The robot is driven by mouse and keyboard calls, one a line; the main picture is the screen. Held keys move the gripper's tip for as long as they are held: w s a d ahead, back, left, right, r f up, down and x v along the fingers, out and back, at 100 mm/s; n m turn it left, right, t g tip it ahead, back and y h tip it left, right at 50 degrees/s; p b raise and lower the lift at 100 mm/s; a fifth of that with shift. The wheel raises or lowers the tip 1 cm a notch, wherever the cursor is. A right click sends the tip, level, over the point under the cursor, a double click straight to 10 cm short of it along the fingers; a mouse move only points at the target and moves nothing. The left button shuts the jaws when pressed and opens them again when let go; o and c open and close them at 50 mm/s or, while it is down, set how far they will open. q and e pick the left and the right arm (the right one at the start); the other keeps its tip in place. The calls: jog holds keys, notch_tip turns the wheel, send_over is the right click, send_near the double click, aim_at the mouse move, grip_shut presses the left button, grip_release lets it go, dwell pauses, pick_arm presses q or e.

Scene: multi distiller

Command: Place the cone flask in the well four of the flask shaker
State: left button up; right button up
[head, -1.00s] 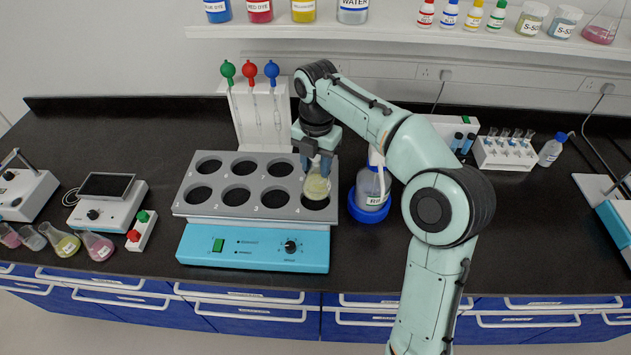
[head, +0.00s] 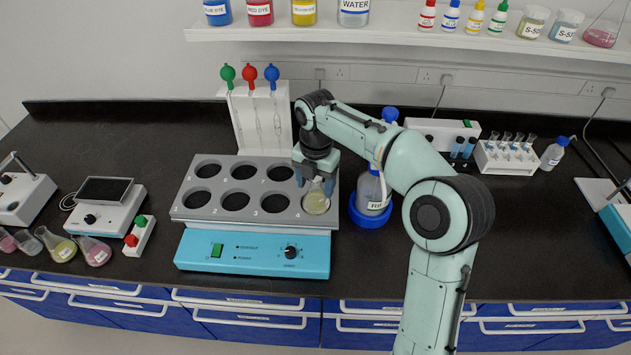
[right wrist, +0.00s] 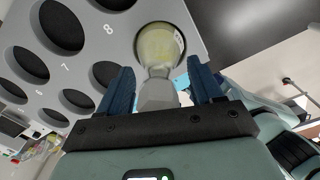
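The cone flask (head: 316,203), with pale yellow liquid, sits in the front right well of the grey-topped flask shaker (head: 185,212), by the label 4. It stands about upright; its lower part is hidden in the well. My right gripper (head: 316,184) points down over the flask. In the right wrist view the blue fingers (right wrist: 160,72) stand apart on both sides of the flask's neck (right wrist: 157,92), with gaps at each side. The flask's round body (right wrist: 160,45) shows beyond the fingertips. The other shaker wells in view are empty. My left gripper is out of view.
A blue-based wash bottle (head: 370,192) stands close right of the shaker. A pipette rack (head: 240,115) stands behind it. Bare black bench (head: 530,240) lies at right.

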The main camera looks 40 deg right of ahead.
notch_tip(320, 180, up, 12)
jog(key=p, duration=0.3)
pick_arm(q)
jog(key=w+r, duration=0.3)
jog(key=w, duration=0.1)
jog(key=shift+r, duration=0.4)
pick_arm(e)
jog(key=shift+s, duration=0.1)
